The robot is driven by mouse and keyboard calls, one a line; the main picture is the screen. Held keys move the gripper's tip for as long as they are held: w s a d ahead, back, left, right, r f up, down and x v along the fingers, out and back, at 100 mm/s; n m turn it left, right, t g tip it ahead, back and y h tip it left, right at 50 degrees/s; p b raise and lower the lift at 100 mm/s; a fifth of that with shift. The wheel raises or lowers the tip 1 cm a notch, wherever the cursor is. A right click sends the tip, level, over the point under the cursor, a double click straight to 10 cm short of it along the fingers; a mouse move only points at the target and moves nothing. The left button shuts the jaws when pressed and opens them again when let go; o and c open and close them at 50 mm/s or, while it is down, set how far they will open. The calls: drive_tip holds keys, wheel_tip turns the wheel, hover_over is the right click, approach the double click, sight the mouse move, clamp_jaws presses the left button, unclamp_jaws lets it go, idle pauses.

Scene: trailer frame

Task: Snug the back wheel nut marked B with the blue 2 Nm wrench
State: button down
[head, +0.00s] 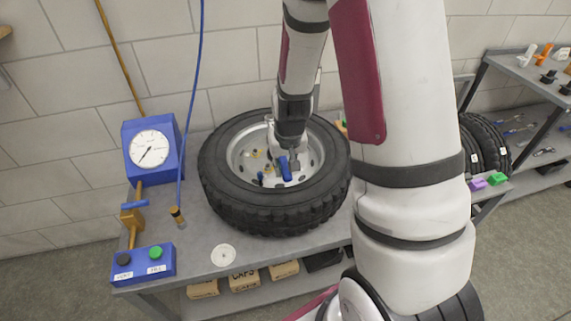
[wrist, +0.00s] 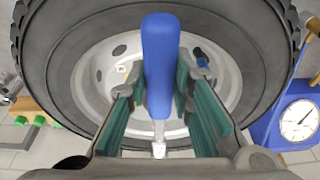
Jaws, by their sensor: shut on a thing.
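The tyred wheel (head: 222,192) lies flat on the grey workbench, its pale rim (head: 238,152) facing up. My gripper (head: 281,157) is over the middle of the rim, shut on a blue-handled wrench (head: 286,172). In the wrist view the blue handle (wrist: 160,60) stands between the green-padded fingers of my gripper (wrist: 160,95), with a short metal shank at its lower end. A small white marked tag (wrist: 122,69) shows on the rim; I cannot read it surely. The nut marked B cannot be made out. Small brass-coloured pieces (head: 257,154) show in the rim.
A blue gauge stand (head: 166,127) and a blue button box (head: 144,264) stand left of the wheel. A white disc (head: 223,255) lies on the bench front. Purple (head: 477,185) and green blocks (head: 497,178) are at right. Boxes (head: 244,281) sit on the lower shelf.

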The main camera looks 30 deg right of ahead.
drive_tip(key=shift+w+a+m+p, duration=0.1)
drive_tip(key=shift+w+a+m, duration=0.15)
drive_tip(key=shift+a, duration=0.25)
drive_tip(key=shift+w+a+m+p, duration=0.15)
drive_tip(key=shift+a+m, duration=0.2)
drive_tip(key=shift+a, duration=0.2)
drive_tip(key=shift+w+a+m+p, duration=0.1)
drive_tip(key=shift+w+a+m, duration=0.15)
drive_tip(key=shift+a, duration=0.35)
drive_tip(key=shift+w+a+m+h+p, duration=0.3)
drive_tip(key=shift+w+a+m+p, duration=0.2)
drive_tip(key=shift+a, duration=0.3)
drive_tip(key=shift+w+a+m, duration=0.4)
drive_tip(key=shift+a+m, duration=0.05)
drive_tip(key=shift+a, duration=0.1)
drive_tip(key=shift+w+a, duration=0.1)
